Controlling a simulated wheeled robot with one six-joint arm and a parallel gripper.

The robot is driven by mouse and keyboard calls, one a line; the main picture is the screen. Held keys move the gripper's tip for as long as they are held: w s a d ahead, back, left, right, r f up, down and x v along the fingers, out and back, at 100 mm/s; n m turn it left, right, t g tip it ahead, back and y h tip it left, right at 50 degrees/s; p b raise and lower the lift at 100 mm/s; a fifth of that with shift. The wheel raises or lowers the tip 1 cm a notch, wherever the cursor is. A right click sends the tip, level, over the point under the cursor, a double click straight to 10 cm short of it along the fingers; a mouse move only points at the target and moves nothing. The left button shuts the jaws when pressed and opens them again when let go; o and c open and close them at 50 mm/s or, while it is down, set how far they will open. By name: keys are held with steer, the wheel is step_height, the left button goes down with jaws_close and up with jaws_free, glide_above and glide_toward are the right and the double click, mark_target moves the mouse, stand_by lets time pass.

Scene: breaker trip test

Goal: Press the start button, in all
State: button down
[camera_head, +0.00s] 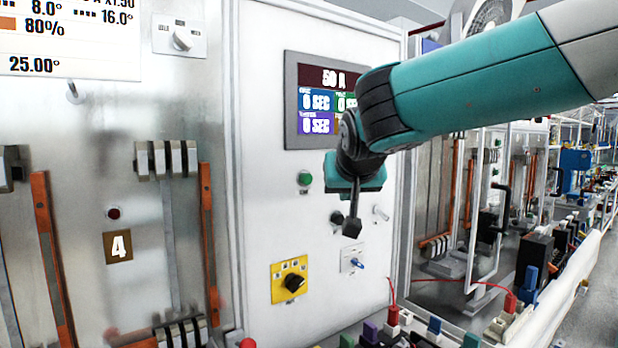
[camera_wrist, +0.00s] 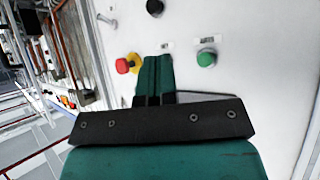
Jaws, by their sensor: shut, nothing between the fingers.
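A green round button (camera_head: 304,178) sits on the white panel (camera_head: 270,220) below the display, with a small label I cannot read. A green button (camera_wrist: 206,58) also shows in the wrist view, right of my fingers, under a blurred label. I cannot tell whether it is the same button. My gripper (camera_head: 352,230) is shut and empty, pointing down in front of the panel, right of and lower than the green button in the head view. In the wrist view its closed fingers (camera_wrist: 156,66) lie between a red button (camera_wrist: 122,66) and the green one, touching neither visibly.
A display (camera_head: 318,98) reads 50 A. A yellow plate with a black rotary knob (camera_head: 293,282) and a small blue-tipped switch (camera_head: 356,263) sit lower on the panel. A dark round knob (camera_wrist: 154,7) shows at the wrist view's top. Terminals and cables (camera_head: 400,325) line the bottom.

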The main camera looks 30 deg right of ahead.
mark_target(307, 179)
steer(key=shift+w+a+p, duration=0.2)
steer(key=shift+w+p, duration=1.1)
steer(key=shift+w, duration=3.1)
steer(key=shift+w, duration=0.2)
steer(key=shift+w, duration=0.25)
steer(key=shift+w, duration=0.45)
steer(key=shift+s, duration=0.1)
steer(key=shift+s+b, duration=0.35)
steer(key=shift+s, duration=0.45)
steer(key=shift+s, duration=0.1)
